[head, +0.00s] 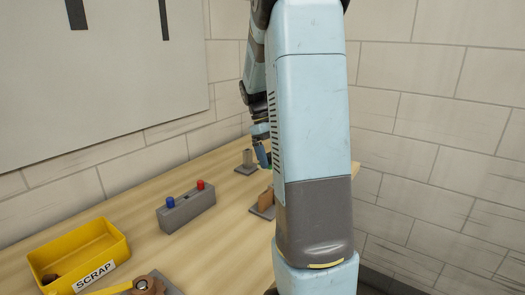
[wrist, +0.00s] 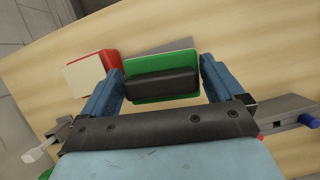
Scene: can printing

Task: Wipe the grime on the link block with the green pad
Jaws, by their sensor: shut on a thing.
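The green pad (wrist: 190,60) shows in the wrist view with a black handle (wrist: 160,84) on it. My gripper (wrist: 160,70) has its two blue fingers at either end of the handle and is shut on the pad. In the head view my gripper (head: 262,152) is mostly hidden behind my arm, above the far part of the bench. I cannot make out which thing is the link block, and no grime shows clearly. A grey block on a flat base (head: 248,160) and a brown piece on a grey base (head: 266,201) stand near my gripper.
A red and cream piece (wrist: 92,72) lies left of the pad. A grey block (head: 187,211) with blue and red knobs stands mid-bench. A yellow SCRAP bin (head: 78,258) and a brown part (head: 146,287) are at front left. A wall closes off the back.

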